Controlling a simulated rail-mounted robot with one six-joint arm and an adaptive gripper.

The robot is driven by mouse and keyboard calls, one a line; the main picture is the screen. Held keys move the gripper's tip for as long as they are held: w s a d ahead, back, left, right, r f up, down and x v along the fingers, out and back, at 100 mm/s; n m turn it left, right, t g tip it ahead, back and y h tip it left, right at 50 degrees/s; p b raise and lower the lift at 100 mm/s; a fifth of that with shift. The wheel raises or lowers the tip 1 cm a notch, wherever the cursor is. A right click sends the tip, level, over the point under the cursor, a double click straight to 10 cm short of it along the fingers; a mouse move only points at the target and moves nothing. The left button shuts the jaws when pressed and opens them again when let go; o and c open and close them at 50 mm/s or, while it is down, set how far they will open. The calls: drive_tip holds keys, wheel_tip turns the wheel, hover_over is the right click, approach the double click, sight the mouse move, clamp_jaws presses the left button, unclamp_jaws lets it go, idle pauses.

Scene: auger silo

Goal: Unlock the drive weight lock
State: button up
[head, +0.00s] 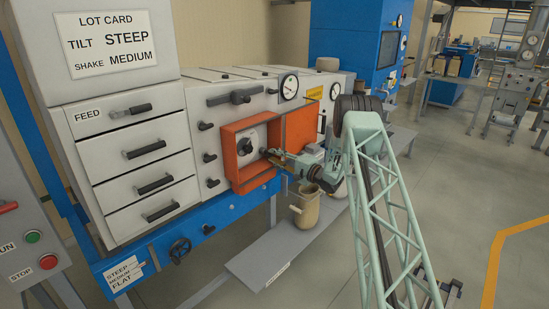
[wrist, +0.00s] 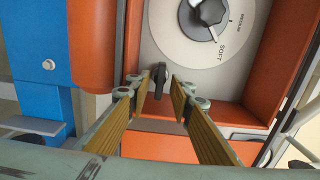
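A small black lever (wrist: 158,82), which looks like the drive weight lock, sits on the light plate just below a round dial (wrist: 195,45) marked MEDIUM and SOFT. The dial's dark knob (wrist: 209,12) is above right of the lever in the wrist view. The dial also shows inside the orange housing (head: 237,178) in the head view (head: 246,146). My gripper (wrist: 157,92) is open, with its ribbed tan fingers either side of the lever and visible gaps to it. In the head view my gripper (head: 271,156) reaches into the housing's right side and hides the lever.
The orange housing walls (wrist: 92,40) stand close around my gripper. Left of the housing are grey drawers (head: 140,150) and black knobs. Below it are a blue rail (head: 215,228) and a tan container (head: 304,208). A RUN/STOP box (head: 30,250) stands at the far left.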

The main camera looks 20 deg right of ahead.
drive_tip(key=shift+c, duration=0.2)
clamp_jaws()
drive_tip(key=shift+n+b, duration=0.3)
drive_tip(key=shift+n, duration=0.1)
drive_tip(key=shift+f+n+b, duration=0.1)
drive_tip(key=shift+n+b, duration=0.7)
drive_tip(key=shift+n, duration=0.4)
drive_tip(key=n+b, duration=0.2)
drive_tip(key=n, duration=0.2)
drive_tip(key=shift+n+b, duration=0.4)
drive_tip(key=n+b, duration=0.3)
drive_tip(key=n, duration=0.2)
drive_tip(key=shift+n+b, duration=1.65)
drive_tip(key=shift+n, duration=0.85)
